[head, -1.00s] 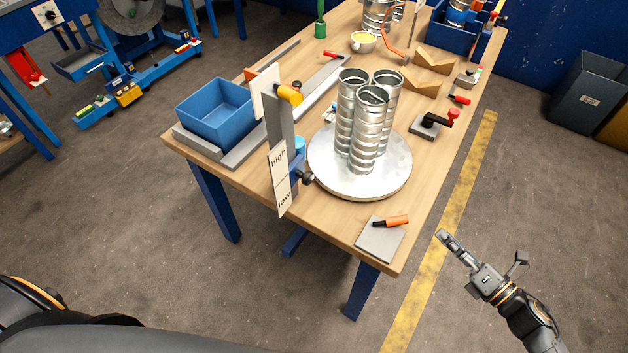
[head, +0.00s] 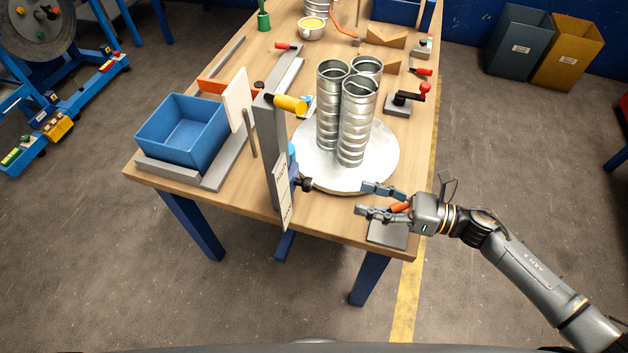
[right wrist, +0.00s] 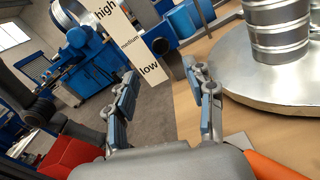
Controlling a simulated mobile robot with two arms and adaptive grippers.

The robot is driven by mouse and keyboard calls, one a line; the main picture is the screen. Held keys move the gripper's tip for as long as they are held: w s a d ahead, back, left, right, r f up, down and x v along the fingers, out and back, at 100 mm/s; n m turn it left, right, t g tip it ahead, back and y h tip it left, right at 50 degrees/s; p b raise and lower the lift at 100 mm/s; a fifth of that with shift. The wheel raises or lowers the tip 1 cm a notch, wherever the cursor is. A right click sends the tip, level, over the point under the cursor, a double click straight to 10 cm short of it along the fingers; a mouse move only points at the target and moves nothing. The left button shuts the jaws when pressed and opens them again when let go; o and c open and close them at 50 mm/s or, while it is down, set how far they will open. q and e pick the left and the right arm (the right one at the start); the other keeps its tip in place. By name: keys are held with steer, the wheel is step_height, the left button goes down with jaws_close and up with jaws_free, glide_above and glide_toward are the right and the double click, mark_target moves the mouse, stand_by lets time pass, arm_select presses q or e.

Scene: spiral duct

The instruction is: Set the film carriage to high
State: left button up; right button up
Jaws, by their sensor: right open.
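A grey mast (head: 268,150) with a yellow top handle (head: 290,104) stands at the table's near edge. The film carriage shows as a blue part (head: 293,170) with a black knob (head: 304,184); the knob also shows in the right wrist view (right wrist: 160,45), around the medium-to-low stretch, exact level unclear. My right gripper (head: 364,199) is open and empty, right of the knob and apart from it, fingers pointing at the mast. My left gripper is out of view.
A round metal turntable (head: 385,160) with three spiral ducts (head: 355,120) stands behind my right gripper. A grey pad (head: 388,234) with an orange marker (head: 400,207) lies below it. A blue bin (head: 185,130) sits left of the mast.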

mark_target(312, 184)
steer(key=p+x, duration=0.2)
steer(key=x, duration=0.8)
steer(key=shift+w+a, duration=0.2)
steer(key=shift+a, duration=0.3)
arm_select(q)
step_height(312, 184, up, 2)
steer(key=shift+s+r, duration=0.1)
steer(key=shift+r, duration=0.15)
arm_select(e)
steer(key=shift+f, duration=0.1)
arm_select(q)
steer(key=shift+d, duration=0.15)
arm_select(e)
jaws_close()
